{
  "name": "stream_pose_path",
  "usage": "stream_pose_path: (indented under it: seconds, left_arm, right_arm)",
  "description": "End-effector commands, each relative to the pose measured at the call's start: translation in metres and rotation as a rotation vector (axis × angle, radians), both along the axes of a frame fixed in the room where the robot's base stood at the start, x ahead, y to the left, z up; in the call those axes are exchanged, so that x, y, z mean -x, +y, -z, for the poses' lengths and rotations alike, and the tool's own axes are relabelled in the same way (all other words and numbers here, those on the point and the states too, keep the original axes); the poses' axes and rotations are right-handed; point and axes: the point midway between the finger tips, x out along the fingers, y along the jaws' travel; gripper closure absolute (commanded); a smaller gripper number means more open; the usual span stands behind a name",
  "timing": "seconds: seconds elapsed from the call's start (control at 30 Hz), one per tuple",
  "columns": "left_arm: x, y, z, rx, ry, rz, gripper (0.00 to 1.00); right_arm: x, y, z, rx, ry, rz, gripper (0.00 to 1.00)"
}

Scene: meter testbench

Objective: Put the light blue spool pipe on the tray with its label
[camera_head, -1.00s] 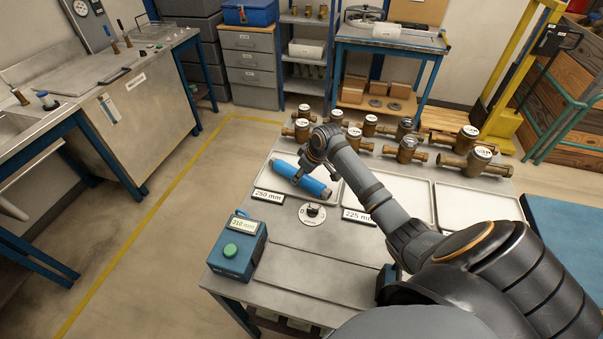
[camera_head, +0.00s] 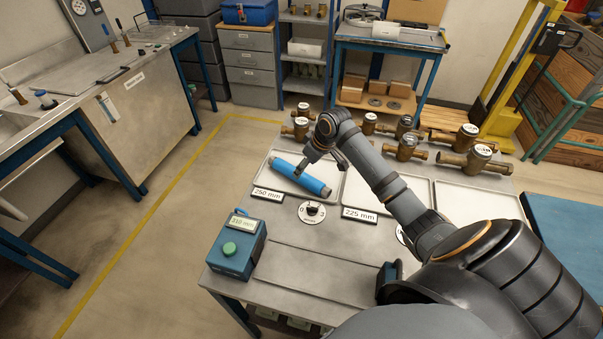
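A blue spool pipe (camera_head: 316,186) lies slantwise at the left tray (camera_head: 270,182), behind the label "250 mm" (camera_head: 268,195). It appears to rest on that tray, and no other spool pipe shows. My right gripper (camera_head: 299,170), on the arm from the right, is at the middle of the pipe, its dark fingers overlapping it. Whether they grip it is too small to tell. The middle tray (camera_head: 355,193) has the label "225 mm" (camera_head: 360,215) and looks empty. The right tray (camera_head: 475,202) looks empty; my arm hides its label. My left gripper is out of view.
Several brass meters (camera_head: 407,147) stand along the table's back edge. A teal box (camera_head: 237,248) with a green button and a display that seems to read "210 mm" sits front left. A round dial plate (camera_head: 312,212) lies before the trays. The front tabletop (camera_head: 310,275) is mostly clear.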

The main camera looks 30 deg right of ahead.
Motion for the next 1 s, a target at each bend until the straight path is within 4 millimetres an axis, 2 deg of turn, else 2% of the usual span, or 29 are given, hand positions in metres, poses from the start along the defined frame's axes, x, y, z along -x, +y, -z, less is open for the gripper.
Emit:
stream_pose_path:
  seconds: [0.1,0.2,0.33,0.5,1.0]
  left_arm:
    - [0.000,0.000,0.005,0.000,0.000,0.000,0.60]
    - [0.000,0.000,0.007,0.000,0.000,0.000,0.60]
    - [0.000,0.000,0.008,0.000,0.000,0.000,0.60]
    - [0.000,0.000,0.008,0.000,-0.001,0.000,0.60]
    - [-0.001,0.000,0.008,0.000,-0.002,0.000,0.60]
  right_arm:
    - [0.010,-0.006,-0.026,0.007,-0.001,-0.001,0.35]
    - [0.018,-0.007,-0.044,0.006,-0.001,-0.001,0.35]
    - [0.023,-0.008,-0.058,0.003,0.000,-0.001,0.35]
    - [0.025,-0.008,-0.063,-0.001,0.001,0.000,0.35]
    - [0.025,-0.008,-0.063,-0.001,0.001,0.000,0.35]
